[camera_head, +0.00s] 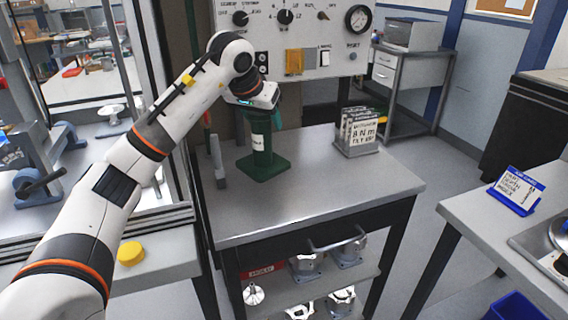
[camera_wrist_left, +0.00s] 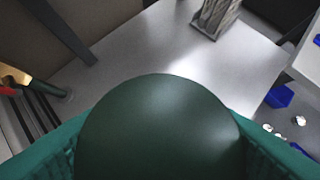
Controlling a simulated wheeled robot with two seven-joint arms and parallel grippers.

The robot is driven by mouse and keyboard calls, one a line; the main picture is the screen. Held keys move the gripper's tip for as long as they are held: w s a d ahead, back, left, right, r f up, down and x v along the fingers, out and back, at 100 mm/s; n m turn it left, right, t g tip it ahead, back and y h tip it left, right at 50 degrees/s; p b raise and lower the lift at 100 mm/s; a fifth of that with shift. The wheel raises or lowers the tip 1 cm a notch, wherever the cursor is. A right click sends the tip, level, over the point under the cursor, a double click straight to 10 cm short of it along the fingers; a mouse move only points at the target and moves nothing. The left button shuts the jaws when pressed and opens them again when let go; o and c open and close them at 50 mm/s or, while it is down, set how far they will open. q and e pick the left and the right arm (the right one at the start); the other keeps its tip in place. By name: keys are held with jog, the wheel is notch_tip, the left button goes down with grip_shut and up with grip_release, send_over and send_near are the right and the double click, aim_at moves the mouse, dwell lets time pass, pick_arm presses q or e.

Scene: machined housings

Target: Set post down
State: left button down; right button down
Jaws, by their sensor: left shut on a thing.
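The green post (camera_head: 262,158), with a square base and a white label, is upright at the left rear part of the metal table (camera_head: 330,195). Its base is at the tabletop; I cannot tell for sure whether it touches or hovers just above. My left gripper (camera_head: 262,116) comes from above and is shut on the top of the post. In the left wrist view the post's dark green rounded top (camera_wrist_left: 165,125) sits between the teal fingers and hides what lies below. My right gripper is not in view.
A grey upright piece (camera_head: 219,162) stands just left of the post. A holder with printed cards (camera_head: 359,132) stands at the table's right rear. The control panel (camera_head: 300,45) rises behind. The table's front and middle are clear. A lower shelf holds metal housings (camera_head: 306,266).

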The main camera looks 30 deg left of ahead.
aim_at(264, 145)
pick_arm(q)
notch_tip(264, 145, down, 3)
jog(key=shift+r, duration=0.1)
jog(key=shift+f, duration=2.1)
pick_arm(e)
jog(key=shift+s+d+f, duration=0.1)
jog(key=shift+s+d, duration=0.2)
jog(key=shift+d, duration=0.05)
pick_arm(q)
jog(key=shift+f, duration=0.15)
jog(key=shift+c, duration=2.3)
grip_release()
jog(key=v, duration=1.2)
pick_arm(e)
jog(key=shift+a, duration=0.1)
